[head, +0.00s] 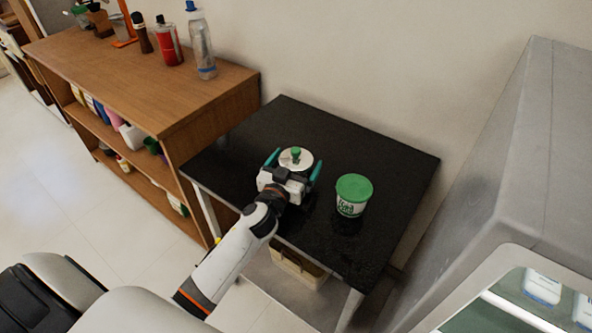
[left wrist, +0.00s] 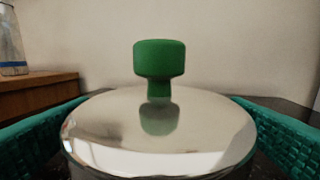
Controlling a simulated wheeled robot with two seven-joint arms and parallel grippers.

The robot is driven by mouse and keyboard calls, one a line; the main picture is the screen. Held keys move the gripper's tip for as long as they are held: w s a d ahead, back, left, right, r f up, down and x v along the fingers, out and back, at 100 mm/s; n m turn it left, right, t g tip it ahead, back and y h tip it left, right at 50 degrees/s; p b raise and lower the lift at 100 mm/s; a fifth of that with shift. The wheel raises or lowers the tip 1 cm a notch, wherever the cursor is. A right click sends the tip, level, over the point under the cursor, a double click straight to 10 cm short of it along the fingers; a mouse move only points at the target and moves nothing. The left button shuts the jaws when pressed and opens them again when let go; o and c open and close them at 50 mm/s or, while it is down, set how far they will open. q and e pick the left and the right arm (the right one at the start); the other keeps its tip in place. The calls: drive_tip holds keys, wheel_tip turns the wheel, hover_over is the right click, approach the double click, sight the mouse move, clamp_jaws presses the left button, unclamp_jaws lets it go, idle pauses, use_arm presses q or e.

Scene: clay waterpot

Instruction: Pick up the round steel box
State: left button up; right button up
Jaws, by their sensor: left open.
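The round steel box (left wrist: 160,140) has a shiny lid with a green knob (left wrist: 159,60) on top. It stands on the black table; in the head view its lid (head: 303,165) shows just beyond my left gripper's body. My left gripper (head: 295,166) is open, with one teal finger on each side of the box. In the left wrist view the fingers lie left and right of the lid, with a gap at each side. The lower part of the box is mostly hidden. My right gripper is not in view.
A white tub with a green lid (head: 354,188) stands on the black table (head: 390,165), right of my left gripper. A wooden shelf (head: 150,80) with bottles stands at the left. A large grey block (head: 510,150) is at the right. The table's back is clear.

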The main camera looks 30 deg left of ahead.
use_arm(q)
drive_tip(key=shift+w, duration=0.2)
drive_tip(key=c, duration=1.1)
drive_tip(key=shift+c, duration=0.2)
drive_tip(key=shift+r, duration=0.15)
